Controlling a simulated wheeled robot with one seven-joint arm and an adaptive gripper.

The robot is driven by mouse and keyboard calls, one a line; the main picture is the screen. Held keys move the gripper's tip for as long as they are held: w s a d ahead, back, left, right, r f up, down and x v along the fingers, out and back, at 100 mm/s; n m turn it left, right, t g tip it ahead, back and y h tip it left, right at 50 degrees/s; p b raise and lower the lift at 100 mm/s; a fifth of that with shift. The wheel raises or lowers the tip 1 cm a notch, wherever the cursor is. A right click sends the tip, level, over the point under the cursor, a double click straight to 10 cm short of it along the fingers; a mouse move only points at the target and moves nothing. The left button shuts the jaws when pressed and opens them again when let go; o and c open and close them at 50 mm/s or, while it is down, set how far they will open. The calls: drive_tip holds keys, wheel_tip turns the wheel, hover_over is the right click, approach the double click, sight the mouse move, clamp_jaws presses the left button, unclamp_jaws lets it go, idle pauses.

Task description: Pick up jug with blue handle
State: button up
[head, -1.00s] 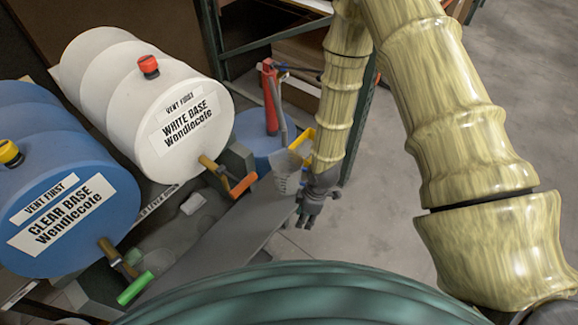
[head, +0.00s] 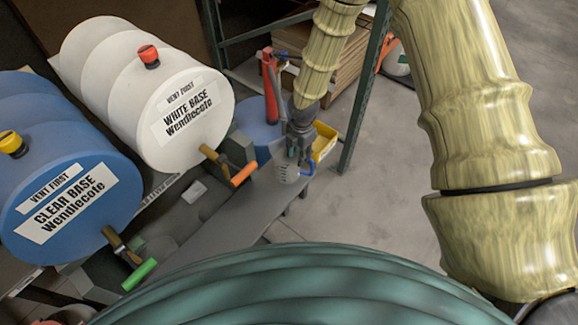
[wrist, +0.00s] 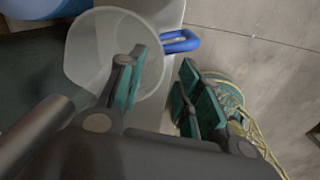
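The jug (head: 285,174) is a small translucent cup with a blue handle (head: 308,169). It sits at the right end of the grey bench, below my gripper (head: 299,146). In the wrist view, I look into the round mouth of the jug (wrist: 92,52), and its blue handle (wrist: 181,42) points right. My gripper (wrist: 163,62) is open and empty. One finger overlaps the jug's mouth, and the other is outside its right rim, near the handle. I cannot tell how deep the fingers are or whether they touch the jug.
A white drum (head: 120,85) with an orange tap lever (head: 244,174) lies left of the jug. A blue drum (head: 60,150) with a green lever (head: 138,275) is farther left. A yellow bin (head: 323,144) and a green rack post (head: 364,90) stand close behind my gripper. Floor is open right.

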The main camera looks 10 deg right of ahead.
wheel_tip(320, 180, down, 7)
drive_tip(key=b, duration=0.5)
drive_tip(key=shift+a, duration=0.3)
drive_tip(key=shift+r, duration=0.15)
